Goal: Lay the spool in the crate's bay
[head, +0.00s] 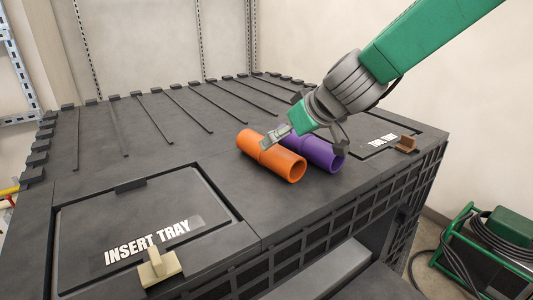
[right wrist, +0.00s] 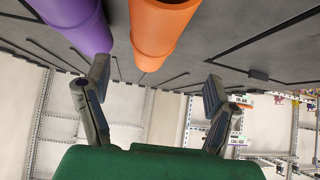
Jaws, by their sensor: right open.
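An orange pipe piece (head: 275,160), hollow and stepped in width, lies on the dark ribbed top (head: 225,187). A purple pipe piece (head: 325,153) lies close beside it on the right. I cannot tell which one is the spool, and no bay is clearly identifiable. My right gripper (head: 306,138) is above the pipes, its fingers spread and empty. In the right wrist view its open fingers (right wrist: 155,86) show with the orange pipe (right wrist: 158,32) ahead between them and the purple pipe (right wrist: 80,22) to the left. My left gripper is out of view.
A lid marked INSERT TRAY (head: 95,232) with a beige latch (head: 158,268) is at front left. A smaller labelled lid with a brown latch (head: 405,144) is at right. Thin raised ribs cross the back. A green-framed machine with cables (head: 500,235) stands on the floor at right.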

